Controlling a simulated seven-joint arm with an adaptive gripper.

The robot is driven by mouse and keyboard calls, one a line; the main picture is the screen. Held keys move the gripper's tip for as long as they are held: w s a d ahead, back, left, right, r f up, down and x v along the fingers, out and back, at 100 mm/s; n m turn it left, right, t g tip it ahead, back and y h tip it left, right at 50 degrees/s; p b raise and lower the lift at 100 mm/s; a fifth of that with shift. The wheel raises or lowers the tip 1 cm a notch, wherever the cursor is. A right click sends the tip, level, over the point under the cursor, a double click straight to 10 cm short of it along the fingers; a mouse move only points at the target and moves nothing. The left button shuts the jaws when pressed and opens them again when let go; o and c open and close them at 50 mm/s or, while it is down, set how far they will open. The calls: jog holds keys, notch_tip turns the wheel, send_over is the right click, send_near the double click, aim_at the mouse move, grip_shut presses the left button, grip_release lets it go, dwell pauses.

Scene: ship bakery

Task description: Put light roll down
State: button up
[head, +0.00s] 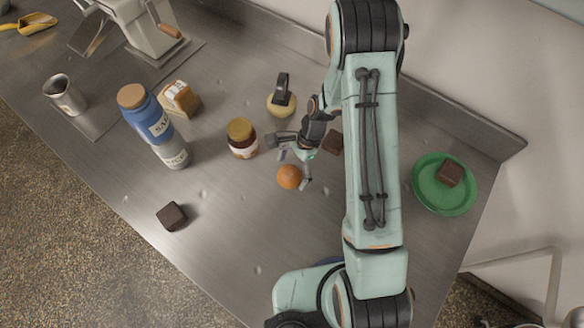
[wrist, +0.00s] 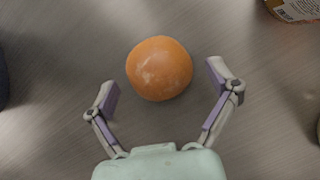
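The light roll (head: 289,177) is a round, orange-brown bun on the steel counter, near the middle in the head view. In the wrist view the roll (wrist: 159,68) rests on the metal surface, just beyond and between the spread fingertips. My gripper (head: 294,170) is open and close to the roll. In the wrist view my gripper (wrist: 167,85) shows a finger on each side with a gap to the roll, and nothing is held. The exact height of the fingers above the counter is hard to tell.
A honey-coloured jar (head: 242,139) stands left of my gripper. A yellow-based object with a black handle (head: 281,96) is behind. Dark brown blocks (head: 172,216) lie around, one on a green plate (head: 443,203). A blue salt bottle (head: 146,115) stands left. The front counter (head: 225,235) is clear.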

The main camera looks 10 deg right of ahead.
jog(key=v, duration=1.1)
jog(key=s+a+r+n+t+h, duration=0.1)
jog(key=s+r+n+h, duration=0.1)
jog(key=s+r+n, duration=0.75)
jog(key=s+r+n+t+h, duration=0.1)
jog(key=s+r+n, duration=0.3)
jog(key=s, duration=0.5)
jog(key=shift+s+r+n, duration=0.25)
jog(key=shift+r+n, duration=0.05)
jog(key=shift+n, duration=0.15)
